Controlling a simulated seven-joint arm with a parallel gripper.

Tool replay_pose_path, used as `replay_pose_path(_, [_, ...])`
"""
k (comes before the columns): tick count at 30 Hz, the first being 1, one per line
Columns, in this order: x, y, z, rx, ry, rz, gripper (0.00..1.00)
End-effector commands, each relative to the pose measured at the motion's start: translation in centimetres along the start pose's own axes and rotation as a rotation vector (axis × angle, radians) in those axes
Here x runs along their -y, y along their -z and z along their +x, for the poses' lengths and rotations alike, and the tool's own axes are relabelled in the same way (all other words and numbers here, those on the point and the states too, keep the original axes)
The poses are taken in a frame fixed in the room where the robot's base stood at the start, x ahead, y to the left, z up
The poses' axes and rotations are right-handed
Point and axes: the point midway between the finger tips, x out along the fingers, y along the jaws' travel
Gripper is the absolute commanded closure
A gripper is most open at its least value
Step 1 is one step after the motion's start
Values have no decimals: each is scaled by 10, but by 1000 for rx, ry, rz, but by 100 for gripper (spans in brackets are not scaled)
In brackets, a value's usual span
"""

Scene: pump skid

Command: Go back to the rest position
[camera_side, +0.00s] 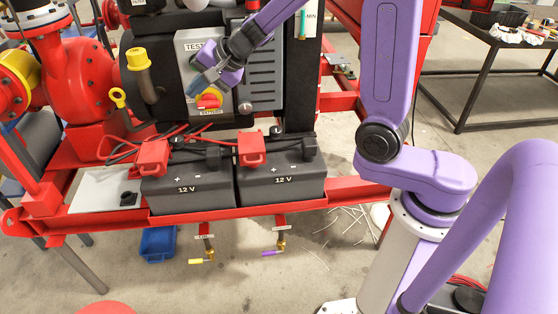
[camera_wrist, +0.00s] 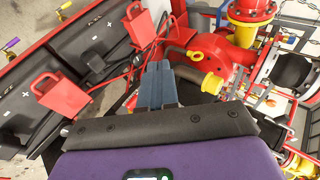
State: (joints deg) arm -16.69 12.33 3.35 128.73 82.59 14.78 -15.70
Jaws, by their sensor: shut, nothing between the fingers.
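My gripper (camera_side: 203,84) is purple with grey-blue fingers. In the side view it is just in front of the grey control panel (camera_side: 262,70), close to the red and yellow rotary switch (camera_side: 209,98). I cannot tell whether the fingertips touch the switch or panel. In the wrist view the two fingers (camera_wrist: 158,84) lie side by side, shut, with nothing between them. Part of the panel and its TEST label are hidden behind my gripper and arm.
Two black 12 V batteries (camera_side: 190,186) with red terminal covers (camera_side: 152,157) sit on the red skid frame (camera_side: 330,197) below the panel. A yellow dipstick loop (camera_side: 118,97) and red pump (camera_side: 85,85) stand left. A blue bin (camera_side: 158,244) is on the floor. A dark table (camera_side: 480,62) stands back right.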

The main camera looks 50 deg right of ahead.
Motion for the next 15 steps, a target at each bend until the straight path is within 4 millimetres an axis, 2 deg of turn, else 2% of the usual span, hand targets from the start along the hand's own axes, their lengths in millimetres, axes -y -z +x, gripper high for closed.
replay_pose_path(8, [-6,-65,-17,238,-2,-308,100])
replay_pose_path(15, [-33,-113,-46,430,-23,-575,100])
